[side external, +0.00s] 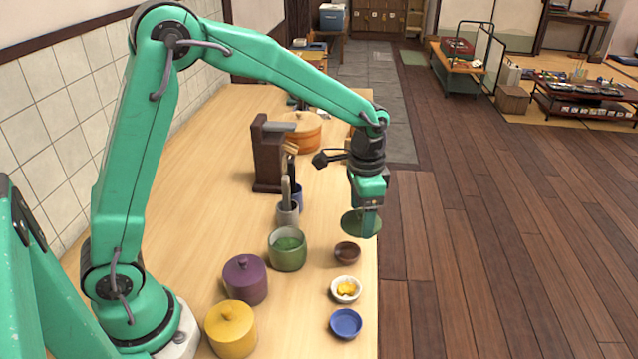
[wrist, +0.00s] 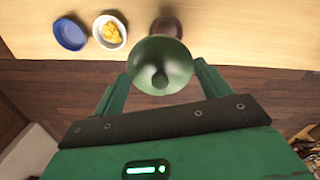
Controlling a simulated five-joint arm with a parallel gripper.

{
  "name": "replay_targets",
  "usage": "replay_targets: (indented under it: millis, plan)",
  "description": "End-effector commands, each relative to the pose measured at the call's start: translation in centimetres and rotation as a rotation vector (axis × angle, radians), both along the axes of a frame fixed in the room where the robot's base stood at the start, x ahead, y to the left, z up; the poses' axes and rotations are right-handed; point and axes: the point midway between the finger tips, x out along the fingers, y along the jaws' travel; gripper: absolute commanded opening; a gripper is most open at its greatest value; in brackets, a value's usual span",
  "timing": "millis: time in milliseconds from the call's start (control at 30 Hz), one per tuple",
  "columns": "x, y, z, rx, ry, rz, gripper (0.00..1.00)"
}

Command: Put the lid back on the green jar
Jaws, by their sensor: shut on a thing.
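The green jar (side external: 287,252) stands open on the wooden counter, with green contents showing inside. My gripper (side external: 366,222) is to the right of the jar and above it, near the counter's right edge. It is shut on the round green lid (side external: 350,224). The lid is held apart from the jar. The jar does not show in the wrist view.
A brown bowl (side external: 347,252), a white bowl with yellow food (side external: 345,289) and a blue bowl (side external: 346,323) line the right edge. Lidded purple (side external: 245,280) and yellow (side external: 231,330) jars stand left of them. A grey utensil cup (side external: 288,215) stands behind the green jar.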

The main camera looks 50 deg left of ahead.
Motion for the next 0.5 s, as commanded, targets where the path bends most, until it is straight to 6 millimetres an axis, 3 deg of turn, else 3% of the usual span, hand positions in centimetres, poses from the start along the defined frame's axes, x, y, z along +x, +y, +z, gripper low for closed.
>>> replay_targets:
  millis: [267, 500]
  plan:
    - [-0.7, 0.9, 0.4, 0.0, -0.002, 0.007, 0.53]
    - [-3.3, 3.9, 1.5, -0.001, -0.003, 0.028, 0.53]
